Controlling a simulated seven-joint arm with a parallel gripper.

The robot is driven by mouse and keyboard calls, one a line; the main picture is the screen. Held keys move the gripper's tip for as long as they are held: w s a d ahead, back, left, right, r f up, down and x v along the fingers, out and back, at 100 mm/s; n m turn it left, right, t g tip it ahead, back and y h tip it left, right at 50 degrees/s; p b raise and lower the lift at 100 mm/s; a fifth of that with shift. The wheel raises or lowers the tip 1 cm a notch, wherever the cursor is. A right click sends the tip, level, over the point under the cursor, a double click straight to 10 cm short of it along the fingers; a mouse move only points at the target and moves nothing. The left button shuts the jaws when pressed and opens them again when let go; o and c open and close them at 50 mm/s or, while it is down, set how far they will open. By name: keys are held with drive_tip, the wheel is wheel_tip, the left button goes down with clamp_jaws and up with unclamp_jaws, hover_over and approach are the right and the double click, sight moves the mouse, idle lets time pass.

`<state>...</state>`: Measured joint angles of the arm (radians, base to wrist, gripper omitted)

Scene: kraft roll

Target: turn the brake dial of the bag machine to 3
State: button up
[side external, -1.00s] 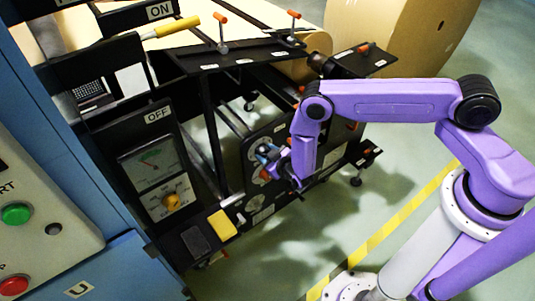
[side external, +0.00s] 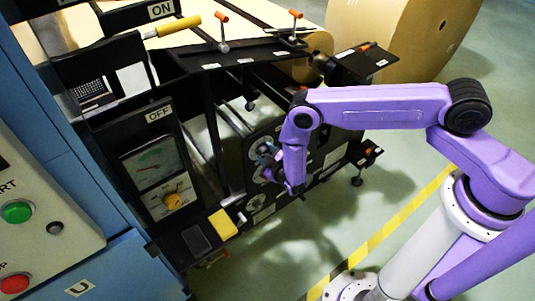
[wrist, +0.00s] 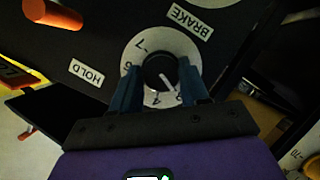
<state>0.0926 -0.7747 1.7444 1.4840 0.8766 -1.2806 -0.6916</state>
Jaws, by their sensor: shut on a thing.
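The brake dial is a black round knob (wrist: 158,72) on a white numbered disc (wrist: 150,42), beside a BRAKE label (wrist: 189,20) in the wrist view. A white line on the knob points to the lower right, toward the disc's lower numbers. A 7 and a 6 show at the disc's upper left; the number by the line is too blurred to read surely. My gripper (wrist: 159,75) is shut on the knob, one finger on each side. The fingers cover parts of the disc.
A HOLD label (wrist: 87,73) and an orange handle (wrist: 53,14) are on the same panel. In the side view, orange-tipped levers (side external: 222,17) stand above, a yellow block (side external: 222,223) sits at the lower left, and large kraft rolls (side external: 395,35) stand behind. Floor in front is clear.

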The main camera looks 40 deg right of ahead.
drive_tip(key=shift+a, duration=0.2)
drive_tip(key=o, duration=1)
drive_tip(key=shift+o, duration=0.2)
drive_tip(key=shift+d, duration=0.1)
drive_tip(key=shift+s, duration=0.1)
drive_tip(key=v, duration=1.7)
drive_tip(key=shift+s, duration=0.1)
